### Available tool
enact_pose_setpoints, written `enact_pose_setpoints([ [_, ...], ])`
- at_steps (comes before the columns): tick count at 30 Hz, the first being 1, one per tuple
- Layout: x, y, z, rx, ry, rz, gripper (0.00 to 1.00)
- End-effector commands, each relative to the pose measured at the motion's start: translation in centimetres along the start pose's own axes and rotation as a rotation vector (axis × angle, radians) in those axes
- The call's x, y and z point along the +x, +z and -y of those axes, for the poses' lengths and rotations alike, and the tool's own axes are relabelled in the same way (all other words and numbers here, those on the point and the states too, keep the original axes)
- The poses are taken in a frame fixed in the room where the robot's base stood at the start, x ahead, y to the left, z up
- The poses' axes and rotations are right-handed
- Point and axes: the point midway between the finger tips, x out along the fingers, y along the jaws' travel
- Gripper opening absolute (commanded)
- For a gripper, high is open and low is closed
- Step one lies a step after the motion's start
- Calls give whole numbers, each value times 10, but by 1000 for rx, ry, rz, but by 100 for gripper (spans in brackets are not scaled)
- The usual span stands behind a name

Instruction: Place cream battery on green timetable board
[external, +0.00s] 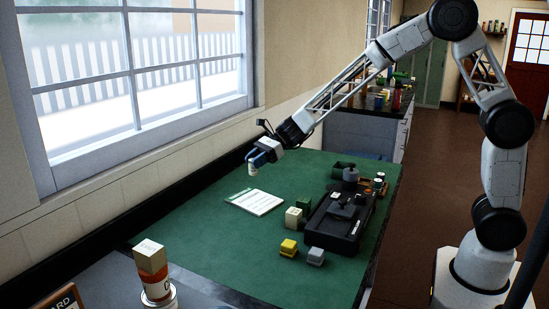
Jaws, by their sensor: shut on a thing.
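My gripper (256,160) hangs over the far left part of the green table mat. It is shut on a small pale thing, which looks like the cream battery (253,170), sticking out below the blue fingers. Most of the battery is hidden by the fingers. The timetable board (256,202) lies flat on the mat, a pale sheet with a green strip along its left edge. The gripper is above the mat and appears up and behind the board in the picture, not touching it.
A cream block (293,217), a green block (303,204), a yellow block (289,247) and a grey block (316,256) stand right of the board, beside a black tray (330,235). The mat (210,245) is clear at front left.

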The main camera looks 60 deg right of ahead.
Motion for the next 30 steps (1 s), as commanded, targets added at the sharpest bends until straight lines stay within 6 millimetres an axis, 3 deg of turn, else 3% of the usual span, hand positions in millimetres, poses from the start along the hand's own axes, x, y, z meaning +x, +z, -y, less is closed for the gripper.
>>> enact_pose_setpoints([
  [13, 21, -50, 0, 2, 1, 0, 6],
  [30, 26, -62, 0, 2, 1, 0, 6],
])
